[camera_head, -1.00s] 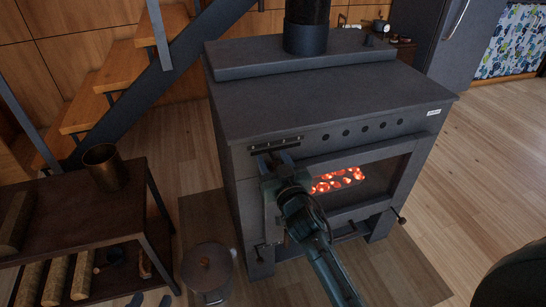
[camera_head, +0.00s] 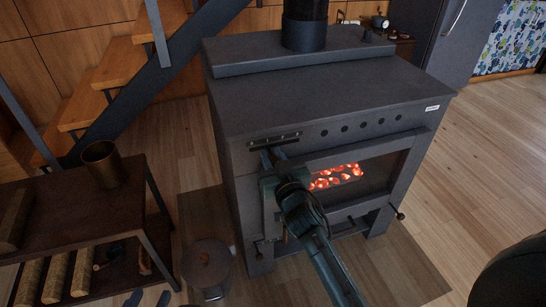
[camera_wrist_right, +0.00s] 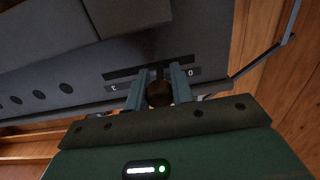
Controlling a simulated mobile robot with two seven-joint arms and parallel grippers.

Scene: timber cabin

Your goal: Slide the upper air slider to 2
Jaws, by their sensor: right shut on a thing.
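The stove (camera_head: 330,110) has an upper air slider scale (camera_head: 275,140), a dark strip at the upper left of its front. My right gripper (camera_head: 272,157) is at this strip and covers its lower part. In the right wrist view, my right gripper (camera_wrist_right: 160,88) is shut on a round dark knob (camera_wrist_right: 159,94). A 0 shows right of the fingers and a 3, upside down, to the left; the marks between are hidden, so the exact setting cannot be read. My left gripper (camera_head: 149,298) shows only as two separated blue-grey tips at the bottom edge.
Embers glow behind the stove's glass. A lower handle (camera_head: 400,215) sticks out at its right. A lidded pot (camera_head: 208,268) stands on the floor by the stove. A shelf (camera_head: 75,200) with logs and a brass cup (camera_head: 101,164) is on the left.

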